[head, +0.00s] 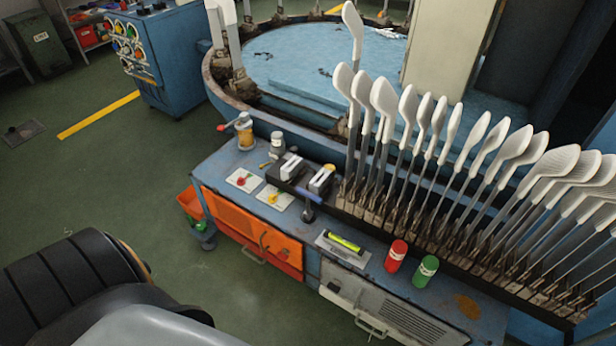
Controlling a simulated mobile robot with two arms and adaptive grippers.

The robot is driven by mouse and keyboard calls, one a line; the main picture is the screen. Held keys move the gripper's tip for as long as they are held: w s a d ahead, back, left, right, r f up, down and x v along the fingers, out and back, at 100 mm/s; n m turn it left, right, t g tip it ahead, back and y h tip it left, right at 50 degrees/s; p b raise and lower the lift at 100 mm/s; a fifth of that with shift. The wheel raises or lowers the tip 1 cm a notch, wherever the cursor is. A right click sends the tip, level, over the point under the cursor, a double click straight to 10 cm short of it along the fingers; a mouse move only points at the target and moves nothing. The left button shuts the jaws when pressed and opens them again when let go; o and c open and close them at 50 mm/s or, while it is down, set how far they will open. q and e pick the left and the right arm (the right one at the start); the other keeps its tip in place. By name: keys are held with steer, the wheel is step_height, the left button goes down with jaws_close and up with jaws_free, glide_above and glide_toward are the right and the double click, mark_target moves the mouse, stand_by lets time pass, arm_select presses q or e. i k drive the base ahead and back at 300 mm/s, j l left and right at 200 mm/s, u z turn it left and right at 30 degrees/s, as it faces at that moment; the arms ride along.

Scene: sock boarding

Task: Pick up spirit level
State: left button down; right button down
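The spirit level (344,243) is a small bright yellow-green bar. It lies on a grey tray or plate (330,250) on the blue workbench top, near the front edge. Neither of my grippers shows in the head view. A dark ribbed part and a grey part of my own body fill the lower left, well apart from the level. Nothing covers the level.
A red can (396,256) and a green can (426,271) stand right of the level. A long rack of white sock boards (470,150) rises behind it. Bottles (244,130) stand at the bench's left end. Green floor (130,190) is clear left of the bench.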

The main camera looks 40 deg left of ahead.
mark_target(358, 253)
steer(key=u, duration=0.75)
steer(key=i+u, duration=0.45)
steer(key=i, duration=0.25)
